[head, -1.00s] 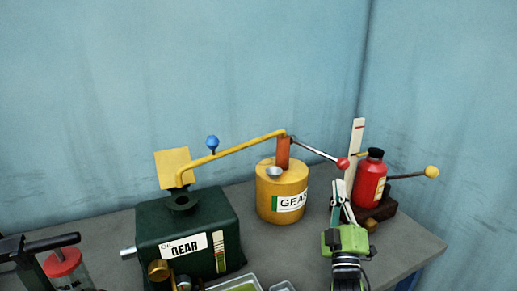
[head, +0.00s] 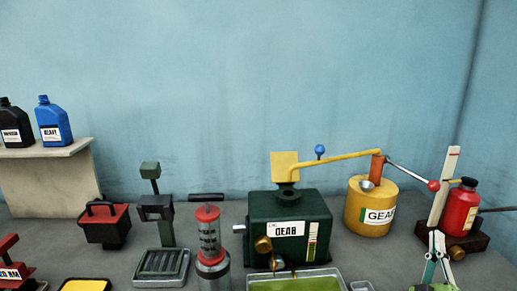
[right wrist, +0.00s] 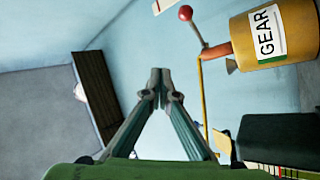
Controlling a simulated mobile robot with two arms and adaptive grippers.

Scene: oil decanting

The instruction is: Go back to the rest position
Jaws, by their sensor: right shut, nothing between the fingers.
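My right gripper (head: 437,240) is at the lower right of the head view, in front of the wooden stand with the red bottle. Its fingers are closed together with nothing between them, and they also show in the middle of the right wrist view (right wrist: 160,78). The yellow GEAR can (head: 368,212) stands to the left of and behind this gripper. It also shows at the upper right of the right wrist view (right wrist: 275,35). My left gripper is in neither view.
A dark green gear oil box (head: 262,232) stands mid-table, with a tray of green liquid (head: 295,284) before it. The red bottle (head: 460,208) stands at right. A red-capped pump (head: 208,240), a scale (head: 160,263) and a red-black container (head: 104,222) are further left. Blue (head: 54,122) and black jugs stand on a shelf.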

